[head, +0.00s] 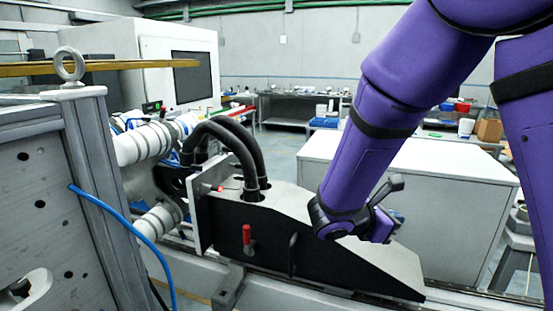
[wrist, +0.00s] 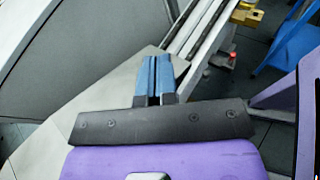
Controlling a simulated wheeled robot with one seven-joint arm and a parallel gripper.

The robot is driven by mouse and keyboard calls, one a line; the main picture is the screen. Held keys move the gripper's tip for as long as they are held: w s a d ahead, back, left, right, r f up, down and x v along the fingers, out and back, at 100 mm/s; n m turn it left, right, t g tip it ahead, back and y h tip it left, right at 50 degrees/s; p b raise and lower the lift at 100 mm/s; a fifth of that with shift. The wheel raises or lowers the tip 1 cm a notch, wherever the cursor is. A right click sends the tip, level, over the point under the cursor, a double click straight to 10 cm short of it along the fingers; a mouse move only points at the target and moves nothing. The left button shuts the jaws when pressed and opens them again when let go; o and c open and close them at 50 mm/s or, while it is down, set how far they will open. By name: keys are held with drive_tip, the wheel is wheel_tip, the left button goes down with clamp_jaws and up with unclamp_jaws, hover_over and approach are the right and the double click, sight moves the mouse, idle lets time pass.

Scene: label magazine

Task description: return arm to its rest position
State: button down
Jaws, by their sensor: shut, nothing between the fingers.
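My gripper (wrist: 153,76) shows in the wrist view with its two blue fingers side by side, closed together, and nothing between them. In the head view my purple arm comes down from the upper right. Its hand (head: 380,222) is in front of the sloping grey top of a black-sided wedge-shaped unit (head: 330,262). I cannot tell whether it touches the unit, and the fingertips are not clear in this view. In the wrist view the fingers appear over a pale surface and metal rails (wrist: 205,45).
The wedge unit has a red-handled lever (head: 247,236) and thick black hoses (head: 240,140). A grey machine frame (head: 60,190) with a blue hose stands at left. A grey cabinet (head: 440,190) stands behind my arm. A blue stand (wrist: 295,40) shows in the wrist view.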

drive_tip(key=s+d+r+m+g+y, duration=0.5)
drive_tip(key=s+d+r+m+y, duration=0.15)
drive_tip(key=s+m, duration=0.45)
drive_tip(key=s+a+r+m+t+y, duration=0.2)
drive_tip(key=s+r+m+t+y, duration=0.3)
drive_tip(key=s, duration=0.6)
drive_tip(key=shift+s+r+m+y, duration=0.25)
drive_tip(key=shift+r+m+y, duration=0.7)
drive_tip(key=shift+r+m, duration=1)
drive_tip(key=shift+f+m, duration=0.35)
drive_tip(key=shift+f, duration=0.05)
